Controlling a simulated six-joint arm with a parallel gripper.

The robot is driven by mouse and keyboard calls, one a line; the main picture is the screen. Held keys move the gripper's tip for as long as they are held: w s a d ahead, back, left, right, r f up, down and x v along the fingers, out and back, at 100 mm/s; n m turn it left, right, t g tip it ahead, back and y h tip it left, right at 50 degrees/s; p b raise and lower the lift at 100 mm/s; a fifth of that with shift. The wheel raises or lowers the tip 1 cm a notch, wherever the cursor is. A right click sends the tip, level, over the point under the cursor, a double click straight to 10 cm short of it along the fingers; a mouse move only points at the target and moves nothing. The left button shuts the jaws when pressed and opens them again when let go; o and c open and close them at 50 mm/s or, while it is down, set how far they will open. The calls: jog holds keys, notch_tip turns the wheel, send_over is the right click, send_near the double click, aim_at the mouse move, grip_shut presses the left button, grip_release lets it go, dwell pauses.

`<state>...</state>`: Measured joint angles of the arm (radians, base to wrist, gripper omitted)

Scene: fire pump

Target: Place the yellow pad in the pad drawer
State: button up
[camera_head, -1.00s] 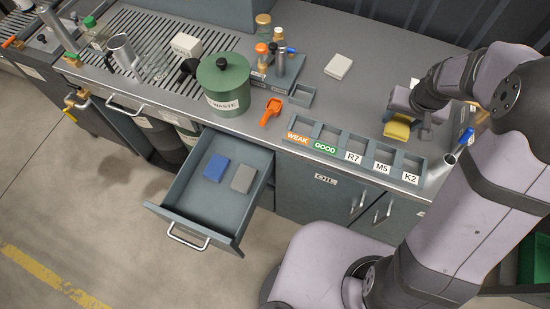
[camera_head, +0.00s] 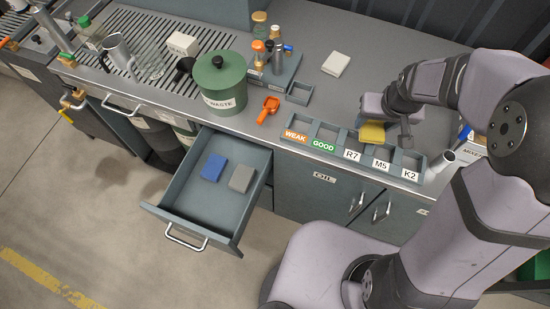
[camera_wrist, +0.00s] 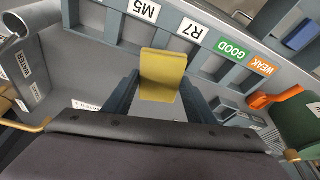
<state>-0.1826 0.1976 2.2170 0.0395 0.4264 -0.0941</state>
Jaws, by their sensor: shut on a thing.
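The yellow pad (camera_head: 373,131) is held in my gripper (camera_head: 383,120) above the labelled tray on the counter. In the wrist view the yellow pad (camera_wrist: 162,75) sits between the two fingers of my gripper (camera_wrist: 158,88), which is shut on it. The pad drawer (camera_head: 213,190) is pulled open at the front of the counter, left of my gripper. Inside it lie a blue pad (camera_head: 214,167) and a grey pad (camera_head: 242,178), side by side with bare drawer floor around them. A corner of the drawer with the blue pad (camera_wrist: 301,36) shows in the wrist view.
The labelled tray (camera_head: 352,143) with several compartments runs along the counter's front edge. A green waste bin (camera_head: 220,85) and an orange scoop (camera_head: 268,109) stand above the drawer. A white pad (camera_head: 336,64) lies farther back. The air over the drawer is clear.

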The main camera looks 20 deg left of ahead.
jog(key=s+a+n, duration=0.1)
jog(key=a, duration=0.2)
jog(key=s+a+n+b, duration=0.1)
jog(key=s+a, duration=0.1)
jog(key=a, duration=0.1)
jog(key=s+a+n+y, duration=0.1)
jog(key=a, duration=0.2)
jog(key=shift+s+a+f+n, duration=0.2)
jog(key=shift+s+f+n, duration=0.1)
jog(key=shift+n, duration=0.1)
jog(key=s+a+r+n+g+y+b, duration=0.15)
jog(key=s+a+n, duration=0.25)
jog(key=s+a, duration=0.4)
jog(key=n+g+h+b, duration=0.3)
jog(key=n+g+b, duration=0.2)
jog(key=n+b, duration=1.85)
send_over(225, 216)
jog(key=w+p, duration=0.1)
jog(key=p, duration=0.1)
notch_tip(225, 216, down, 16)
jog(key=n, duration=0.2)
jog(key=shift+f+b, duration=0.55)
jog(key=shift+f, duration=4.6)
jog(key=shift+f, duration=0.2)
jog(key=o, duration=1)
